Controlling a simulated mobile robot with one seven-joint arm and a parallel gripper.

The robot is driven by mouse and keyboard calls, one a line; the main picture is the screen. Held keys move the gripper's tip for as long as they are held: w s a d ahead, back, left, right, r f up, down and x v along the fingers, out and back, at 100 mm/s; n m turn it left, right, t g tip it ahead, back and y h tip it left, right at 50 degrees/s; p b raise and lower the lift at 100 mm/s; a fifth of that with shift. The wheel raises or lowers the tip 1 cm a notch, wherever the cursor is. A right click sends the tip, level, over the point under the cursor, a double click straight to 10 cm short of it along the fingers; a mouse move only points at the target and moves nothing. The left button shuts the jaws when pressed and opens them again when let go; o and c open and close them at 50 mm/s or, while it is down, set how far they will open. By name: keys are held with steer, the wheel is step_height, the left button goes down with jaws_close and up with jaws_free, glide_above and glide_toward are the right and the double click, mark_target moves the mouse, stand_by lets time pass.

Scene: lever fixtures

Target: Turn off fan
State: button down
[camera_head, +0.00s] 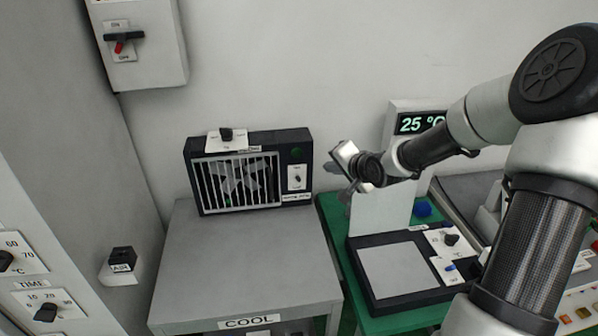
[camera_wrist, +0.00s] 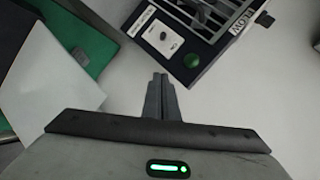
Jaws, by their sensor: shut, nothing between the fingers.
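The fan (camera_head: 240,178) is a dark box with a white grille, standing on a grey cabinet at the back. Its right side carries a white plate with a small dark knob (camera_head: 297,178) and a green round light (camera_head: 297,153). A second knob (camera_head: 226,134) sits on a white plate on its top. In the wrist view the fan (camera_wrist: 200,30) shows at the top, with its knob plate (camera_wrist: 162,36) and green light (camera_wrist: 191,61). My gripper (camera_wrist: 160,76) is shut and empty, pointing toward the fan's knob side, apart from it. In the head view my gripper (camera_head: 333,168) is right of the fan.
The grey cabinet top (camera_head: 240,265) labelled COOL is clear in front of the fan. A green table (camera_head: 335,235) at right holds a black and white device (camera_head: 395,270) and a 25 °C display (camera_head: 420,122). A wall switch box (camera_head: 140,40) hangs at upper left.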

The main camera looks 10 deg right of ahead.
mark_target(298, 179)
steer(key=shift+d, duration=0.1)
steer(key=b+x, duration=0.1)
steer(key=x, duration=0.9)
steer(key=shift+s+a+f, duration=0.15)
steer(key=shift+a+f, duration=0.2)
steer(key=shift+a, duration=0.2)
steer(key=shift+s+a+f, duration=0.1)
steer(key=shift+a+f, duration=0.25)
steer(key=shift+a, duration=0.15)
steer(key=shift+s+a+f, duration=0.2)
steer(key=shift+a+f, duration=0.15)
steer(key=shift+a, duration=0.25)
steer(key=shift+f, duration=0.1)
